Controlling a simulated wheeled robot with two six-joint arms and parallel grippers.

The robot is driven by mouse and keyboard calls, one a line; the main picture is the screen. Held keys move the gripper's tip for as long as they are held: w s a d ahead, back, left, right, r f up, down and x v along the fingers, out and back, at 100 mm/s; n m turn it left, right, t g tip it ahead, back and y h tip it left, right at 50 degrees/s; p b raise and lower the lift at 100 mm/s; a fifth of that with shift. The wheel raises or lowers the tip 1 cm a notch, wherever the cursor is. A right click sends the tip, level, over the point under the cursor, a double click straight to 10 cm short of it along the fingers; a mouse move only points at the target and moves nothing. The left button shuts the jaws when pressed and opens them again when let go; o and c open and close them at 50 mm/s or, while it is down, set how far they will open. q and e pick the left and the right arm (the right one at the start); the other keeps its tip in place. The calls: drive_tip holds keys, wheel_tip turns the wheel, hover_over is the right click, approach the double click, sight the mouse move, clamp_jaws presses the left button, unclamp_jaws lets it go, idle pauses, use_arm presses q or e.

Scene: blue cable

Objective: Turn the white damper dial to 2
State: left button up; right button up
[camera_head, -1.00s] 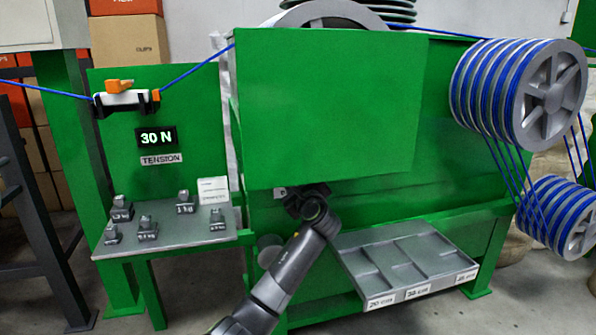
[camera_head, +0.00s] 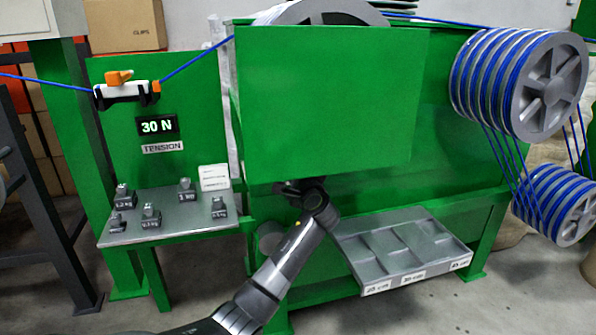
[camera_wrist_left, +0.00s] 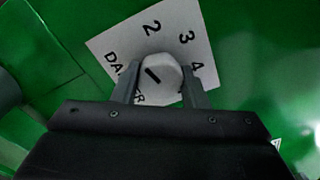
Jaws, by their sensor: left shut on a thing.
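In the left wrist view, the white damper dial (camera_wrist_left: 165,72) is a faceted knob on a white card (camera_wrist_left: 108,42). The card carries the figures 2, 3 and 4 and the partly covered word DAMPER. A dark line on the knob's face lies left of its middle and slants; I cannot tell which figure it marks. My left gripper (camera_wrist_left: 160,88) is shut on the knob, one finger on each side. In the head view, my left wrist (camera_head: 312,198) reaches up under the green panel (camera_head: 325,105), which hides the dial and fingers. My right gripper is not in view.
The green panel hangs in front of the wrist. A grey compartment tray (camera_head: 400,248) is to the right of the arm. A shelf (camera_head: 170,222) with several weights stands left, under a 30 N tension display (camera_head: 157,126). Pulleys (camera_head: 520,85) with blue cable are at the right.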

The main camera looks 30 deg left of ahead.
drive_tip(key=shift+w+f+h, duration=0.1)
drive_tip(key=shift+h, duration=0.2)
use_arm(q)
drive_tip(key=o, duration=1)
drive_tip(key=shift+c, duration=0.2)
drive_tip(key=shift+s+d, duration=0.1)
drive_tip(key=p+v, duration=0.3)
drive_tip(key=v, duration=1.4)
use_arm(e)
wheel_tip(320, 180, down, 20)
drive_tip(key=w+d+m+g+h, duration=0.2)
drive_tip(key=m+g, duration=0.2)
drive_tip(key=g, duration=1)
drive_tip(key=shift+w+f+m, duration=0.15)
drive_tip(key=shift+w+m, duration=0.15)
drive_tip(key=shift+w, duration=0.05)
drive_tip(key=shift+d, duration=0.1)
